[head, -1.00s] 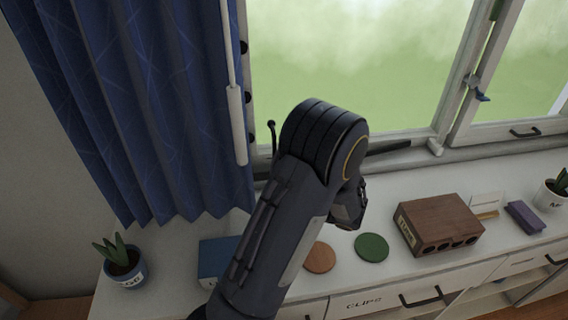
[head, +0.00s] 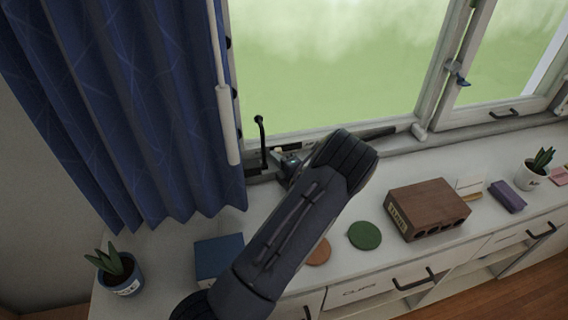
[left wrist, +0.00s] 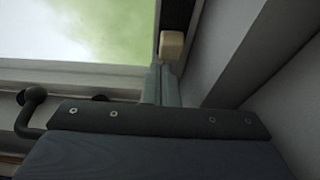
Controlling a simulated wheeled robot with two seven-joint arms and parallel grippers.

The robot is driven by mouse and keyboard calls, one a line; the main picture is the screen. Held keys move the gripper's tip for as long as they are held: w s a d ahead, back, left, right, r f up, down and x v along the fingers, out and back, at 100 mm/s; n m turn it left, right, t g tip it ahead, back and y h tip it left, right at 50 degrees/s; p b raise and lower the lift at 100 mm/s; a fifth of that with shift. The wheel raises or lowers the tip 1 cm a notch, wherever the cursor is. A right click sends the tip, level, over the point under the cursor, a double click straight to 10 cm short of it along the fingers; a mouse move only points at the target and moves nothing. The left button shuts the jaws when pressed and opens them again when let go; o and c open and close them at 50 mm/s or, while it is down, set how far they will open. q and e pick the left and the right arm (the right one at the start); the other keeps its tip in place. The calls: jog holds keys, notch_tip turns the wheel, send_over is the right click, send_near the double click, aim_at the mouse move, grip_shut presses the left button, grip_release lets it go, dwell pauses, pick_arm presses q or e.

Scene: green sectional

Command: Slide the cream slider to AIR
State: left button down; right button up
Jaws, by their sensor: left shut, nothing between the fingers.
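The cream slider (left wrist: 172,45) is a small block on a dark track beside the window pane in the left wrist view. My left gripper (left wrist: 162,84) is shut and empty. Its grey fingertips sit just below the slider in that picture; I cannot tell if they touch it. In the head view my left gripper (head: 287,164) is at the window's lower frame, near the black upright handle, partly hidden by my own arm. No AIR label is readable. My right gripper is not in view.
A black handle (head: 261,143) stands at the sill beside the blue curtain (head: 130,110). On the white cabinet top are a blue box (head: 219,257), a green disc (head: 364,235), an orange disc (head: 319,252), a brown brick (head: 428,207) and a potted plant (head: 120,273).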

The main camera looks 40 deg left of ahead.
aim_at(288, 145)
pick_arm(q)
jog(key=shift+w+a, duration=0.2)
jog(key=shift+a, duration=0.4)
jog(key=shift+d, duration=0.1)
jog(key=w+d, duration=0.1)
jog(key=w, duration=0.1)
jog(key=w+d, duration=0.2)
jog(key=shift+w+d+b, duration=0.25)
jog(key=shift+b, duration=0.1)
jog(key=shift+w+d, duration=0.3)
jog(key=shift+w, duration=0.05)
jog(key=shift+d, duration=0.1)
